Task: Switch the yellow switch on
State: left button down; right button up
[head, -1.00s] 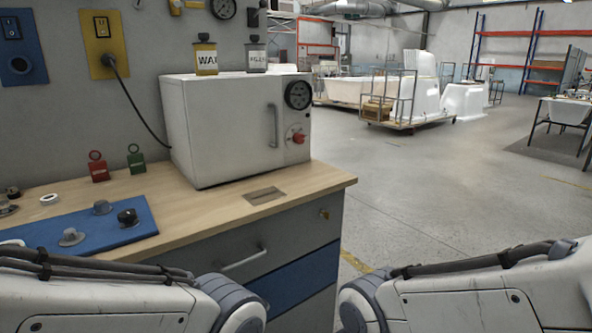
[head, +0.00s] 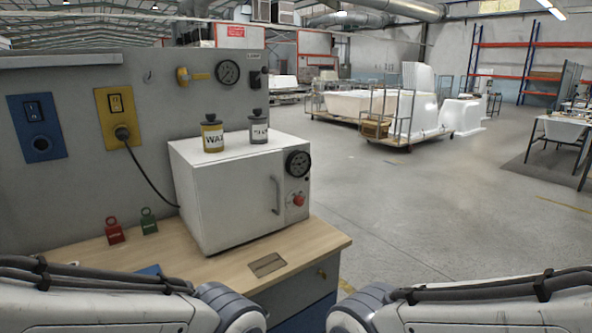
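A yellow switch plate (head: 107,124) is on the grey wall panel at the left in the head view. It has a dark rocker switch (head: 116,103) at its top and a black plug (head: 122,133) in its lower part. A black cable hangs from the plug behind the white oven. I cannot tell which way the rocker is set. Neither gripper is in view; only my two arms show along the bottom edge, well below and in front of the plate.
A blue switch plate (head: 38,127) is left of the yellow one. A yellow-handled valve (head: 192,77) and a gauge (head: 227,72) are to its right. A white oven (head: 228,197) with two bottles on top stands on the wooden bench (head: 321,240). Red (head: 115,233) and green (head: 149,223) tags stand before the panel.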

aim_at(116, 101)
jog(key=z, duration=0.4)
jog(key=k, duration=0.9)
jog(key=u, duration=1.05)
jog(key=i, duration=0.5)
jog(key=u, duration=0.05)
